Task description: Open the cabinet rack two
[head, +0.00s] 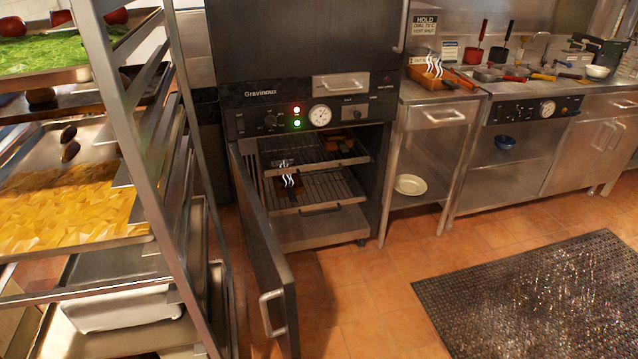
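The dark holding cabinet (228,124) stands in the middle of the head view, with its lower door (262,240) swung open toward me. The door's metal handle (272,312) is near the bottom of the view. Inside, an upper wire rack (335,150) sits above a second wire rack (325,188), which has a dark front handle (320,211). A flat metal tray (320,230) lies below them. Steaming brown food rests inside on the racks; which rack holds each piece is hard to tell. Neither of my grippers is in view.
A tall tray trolley (150,190) with loaded trays stands close on the left. A steel counter (437,98) runs to the right, with a pale plate (410,184) on its lower shelf. A black floor mat (530,290) lies at the lower right. Tiled floor before the cabinet is clear.

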